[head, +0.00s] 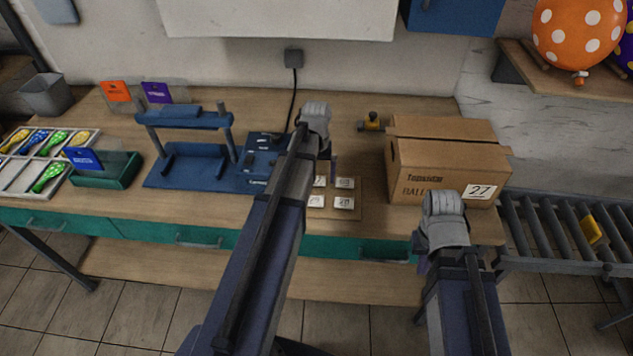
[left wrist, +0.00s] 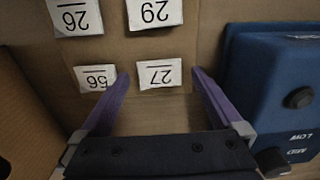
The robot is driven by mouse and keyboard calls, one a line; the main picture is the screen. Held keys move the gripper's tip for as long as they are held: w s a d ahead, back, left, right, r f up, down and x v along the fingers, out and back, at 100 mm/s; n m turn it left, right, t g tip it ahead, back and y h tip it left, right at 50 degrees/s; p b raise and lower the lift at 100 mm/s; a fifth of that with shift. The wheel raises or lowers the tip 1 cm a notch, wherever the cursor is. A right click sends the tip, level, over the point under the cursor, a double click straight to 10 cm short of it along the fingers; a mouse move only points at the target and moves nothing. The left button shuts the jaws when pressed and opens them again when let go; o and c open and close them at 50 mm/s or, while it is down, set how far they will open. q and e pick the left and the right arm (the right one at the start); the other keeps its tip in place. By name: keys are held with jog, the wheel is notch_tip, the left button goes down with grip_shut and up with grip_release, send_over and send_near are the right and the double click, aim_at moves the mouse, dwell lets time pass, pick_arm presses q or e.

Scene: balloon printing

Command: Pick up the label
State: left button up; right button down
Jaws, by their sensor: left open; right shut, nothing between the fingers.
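Several white number labels lie on a brown card (head: 357,212) on the table, below my left gripper (head: 325,166) in the head view. In the left wrist view, the label reading 27 (left wrist: 158,82) lies between the spread purple fingers of my left gripper (left wrist: 160,72), which is open and holds nothing. A label reading 56 or 26 (left wrist: 96,84) lies to its left, partly at the left finger. Labels reading 26 (left wrist: 75,16) and 29 (left wrist: 154,12) lie farther up. My right gripper (head: 424,266) is shut and empty at the table's front edge, its tips mostly hidden.
A cardboard box (head: 425,165) marked 27 stands right of the card. A blue device with knobs (left wrist: 270,85) stands close by the card. A blue press frame (head: 190,150) and a balloon tray (head: 25,178) stand to the left. A roller conveyor (head: 560,230) is at right.

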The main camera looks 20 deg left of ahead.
pick_arm(q)
jog(key=shift+f, duration=0.25)
pick_arm(e)
jog(key=shift+f, duration=0.25)
pick_arm(q)
jog(key=c, duration=1.3)
jog(key=shift+r, duration=0.15)
pick_arm(e)
jog(key=shift+r, duration=0.15)
